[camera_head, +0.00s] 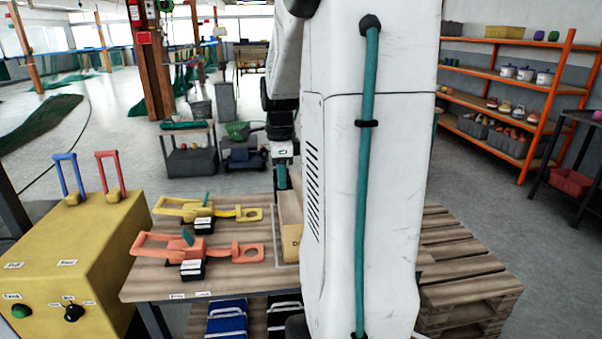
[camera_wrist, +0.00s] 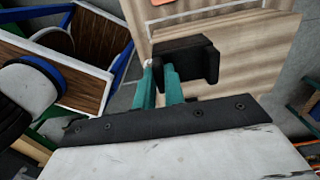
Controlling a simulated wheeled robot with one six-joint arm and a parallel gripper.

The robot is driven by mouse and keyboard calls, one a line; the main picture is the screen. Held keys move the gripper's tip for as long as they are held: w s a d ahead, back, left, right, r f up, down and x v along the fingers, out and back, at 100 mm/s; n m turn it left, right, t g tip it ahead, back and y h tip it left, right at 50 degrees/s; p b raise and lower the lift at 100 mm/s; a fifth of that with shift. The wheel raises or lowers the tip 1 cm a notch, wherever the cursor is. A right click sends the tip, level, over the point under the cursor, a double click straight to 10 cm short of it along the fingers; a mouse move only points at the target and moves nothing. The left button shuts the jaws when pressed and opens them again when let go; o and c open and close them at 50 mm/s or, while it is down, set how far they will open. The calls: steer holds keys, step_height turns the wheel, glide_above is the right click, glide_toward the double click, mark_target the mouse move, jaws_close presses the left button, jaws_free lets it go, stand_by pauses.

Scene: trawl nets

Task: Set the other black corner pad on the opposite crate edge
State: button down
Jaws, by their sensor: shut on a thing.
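My gripper (camera_wrist: 160,82), with teal fingers, is shut on a black corner pad (camera_wrist: 187,52) in the wrist view. The pad is a dark L-shaped block at the fingertips, over a pale, wood-grained surface.
A yellow strap tool (camera_head: 190,208) and an orange one (camera_head: 172,246) lie on the wooden workbench (camera_head: 140,285), left of the crate. A yellow cabinet (camera_head: 60,250) with handles stands at left. Wooden pallets (camera_head: 465,275) are stacked at right. Orange shelving (camera_head: 545,110) stands behind.

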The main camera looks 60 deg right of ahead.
steer(key=shift+s+d+f, duration=0.1)
steer(key=shift+f, duration=4.65)
steer(key=c, duration=1.4)
jaws_free()
step_height(320, 180, up, 8)
steer(key=shift+f, duration=0.1)
